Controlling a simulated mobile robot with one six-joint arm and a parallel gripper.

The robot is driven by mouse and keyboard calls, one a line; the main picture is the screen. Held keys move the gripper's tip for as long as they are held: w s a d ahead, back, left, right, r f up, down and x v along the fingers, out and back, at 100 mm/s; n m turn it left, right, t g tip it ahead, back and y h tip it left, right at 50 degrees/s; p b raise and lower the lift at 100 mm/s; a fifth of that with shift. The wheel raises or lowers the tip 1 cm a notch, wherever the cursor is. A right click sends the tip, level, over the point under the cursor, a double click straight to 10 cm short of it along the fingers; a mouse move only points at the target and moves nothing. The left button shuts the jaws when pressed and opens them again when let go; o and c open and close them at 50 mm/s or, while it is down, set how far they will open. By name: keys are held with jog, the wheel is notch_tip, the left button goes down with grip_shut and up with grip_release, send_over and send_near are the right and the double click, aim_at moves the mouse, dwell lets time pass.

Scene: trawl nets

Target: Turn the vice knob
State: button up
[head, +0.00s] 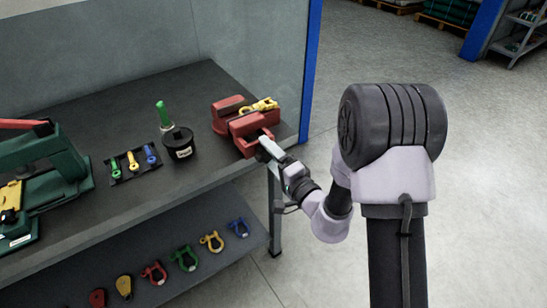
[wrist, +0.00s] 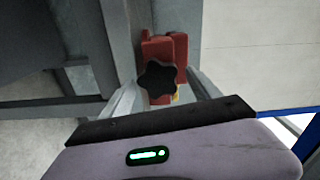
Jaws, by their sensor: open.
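The red vice (head: 240,125) stands at the right end of the dark workbench, with a yellow shackle-like part lying on its top. In the wrist view the black star-shaped vice knob (wrist: 157,78) faces me in front of the red vice body (wrist: 181,55). My gripper (head: 266,146) is at the front of the vice in the head view. In the wrist view its two pale fingers lie either side of the knob, open, with gaps between them and the knob. The knob is hidden behind my gripper in the head view.
A black tray (head: 132,163) holds small coloured pieces. A green machine (head: 45,165) stands far left. A lower shelf (head: 205,268) holds several shackles.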

jog(key=p+v, duration=0.8)
jog(key=v, duration=0.9)
jog(key=shift+s+d, duration=0.1)
jog(key=shift+d, duration=0.05)
